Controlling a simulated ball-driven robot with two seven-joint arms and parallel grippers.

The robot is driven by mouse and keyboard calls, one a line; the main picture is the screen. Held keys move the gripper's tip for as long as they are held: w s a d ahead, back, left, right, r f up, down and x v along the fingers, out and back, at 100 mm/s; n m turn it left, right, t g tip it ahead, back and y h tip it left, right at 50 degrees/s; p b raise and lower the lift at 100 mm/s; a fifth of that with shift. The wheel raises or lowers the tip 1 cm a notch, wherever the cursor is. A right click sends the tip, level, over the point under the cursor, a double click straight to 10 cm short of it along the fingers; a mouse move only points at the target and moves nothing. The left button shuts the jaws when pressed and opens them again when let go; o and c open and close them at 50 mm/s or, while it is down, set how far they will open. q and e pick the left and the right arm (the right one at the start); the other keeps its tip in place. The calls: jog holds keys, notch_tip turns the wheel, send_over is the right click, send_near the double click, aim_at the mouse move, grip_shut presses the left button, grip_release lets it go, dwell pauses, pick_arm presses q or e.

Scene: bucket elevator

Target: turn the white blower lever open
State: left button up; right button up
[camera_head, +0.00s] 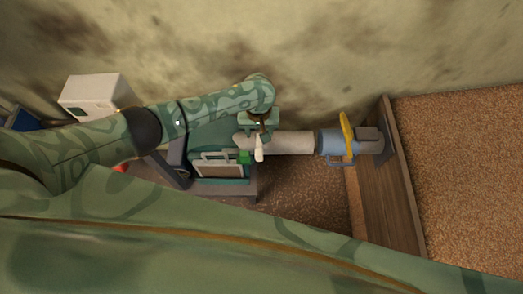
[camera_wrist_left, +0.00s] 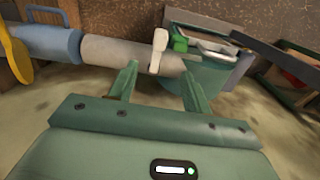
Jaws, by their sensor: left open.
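The white blower lever (camera_head: 259,150) stands at the left end of a pale grey pipe (camera_head: 293,143), beside a small green block (camera_head: 244,157). In the left wrist view the lever (camera_wrist_left: 158,50) lies just ahead of the fingertips, its lower end between their lines. My left gripper (camera_wrist_left: 161,70) is open, with a finger to each side and nothing clamped. In the head view this gripper (camera_head: 260,124) hangs over the pipe's left end, next to the lever. Whether a finger touches the lever I cannot tell. My right gripper is not in view.
A blue coupling (camera_head: 330,142) with a yellow handle (camera_head: 347,134) joins the pipe to a wooden wall (camera_head: 392,190) of a grain-filled bin (camera_head: 465,170). A white box (camera_head: 97,95) stands at the left. A stained wall runs behind.

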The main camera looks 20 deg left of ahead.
aim_at(259, 152)
pick_arm(q)
notch_tip(259, 152, down, 16)
jog(key=b, duration=1)
jog(key=shift+f, duration=0.2)
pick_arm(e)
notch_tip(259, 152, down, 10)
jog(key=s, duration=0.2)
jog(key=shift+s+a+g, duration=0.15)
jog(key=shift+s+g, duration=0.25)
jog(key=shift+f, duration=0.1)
pick_arm(q)
jog(key=shift+c, duration=0.9)
grip_shut()
jog(key=shift+r, duration=0.1)
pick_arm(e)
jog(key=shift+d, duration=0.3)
